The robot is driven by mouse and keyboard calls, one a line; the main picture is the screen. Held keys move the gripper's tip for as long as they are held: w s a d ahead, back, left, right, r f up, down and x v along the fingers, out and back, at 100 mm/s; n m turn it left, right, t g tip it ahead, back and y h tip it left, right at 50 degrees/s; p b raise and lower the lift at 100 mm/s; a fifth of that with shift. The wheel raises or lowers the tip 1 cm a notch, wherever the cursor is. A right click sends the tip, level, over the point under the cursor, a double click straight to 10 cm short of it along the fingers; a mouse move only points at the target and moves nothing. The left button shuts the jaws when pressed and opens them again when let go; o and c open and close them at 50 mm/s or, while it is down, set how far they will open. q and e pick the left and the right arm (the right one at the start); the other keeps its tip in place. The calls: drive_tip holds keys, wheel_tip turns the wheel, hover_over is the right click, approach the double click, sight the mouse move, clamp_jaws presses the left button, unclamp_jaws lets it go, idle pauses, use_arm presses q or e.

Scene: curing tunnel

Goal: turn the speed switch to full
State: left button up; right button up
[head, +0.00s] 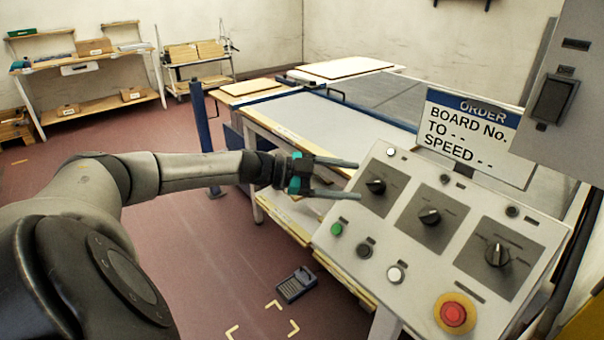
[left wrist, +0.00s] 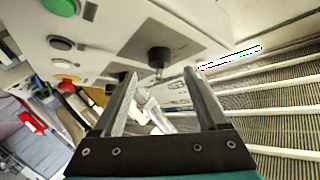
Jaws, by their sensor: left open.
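A sloped grey control panel (head: 330,240) carries three black rotary knobs on dark plates: a left knob (head: 376,185), a middle knob (head: 430,216) and a right knob (head: 497,254). Their labels are too small to read, so I cannot tell which is the speed switch. My left gripper (head: 357,179) is open and empty, just left of the left knob, with its fingers pointing at it. In the left wrist view, a knob (left wrist: 158,58) shows ahead between the fingertips (left wrist: 160,73), apart from them.
A red emergency button (head: 454,314) on a yellow base, a green button (head: 337,229) and several other buttons share the panel. An order sign (head: 470,128) reads "Board No. to - -" and "Speed - -". A conveyor table (head: 310,123) stands behind. A dark handset-like device (head: 296,284) lies on the floor.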

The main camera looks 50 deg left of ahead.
use_arm(q)
drive_tip(key=p+v, duration=0.2)
drive_tip(key=v, duration=0.9)
drive_tip(key=shift+p, duration=0.35)
drive_tip(key=shift+w, duration=0.1)
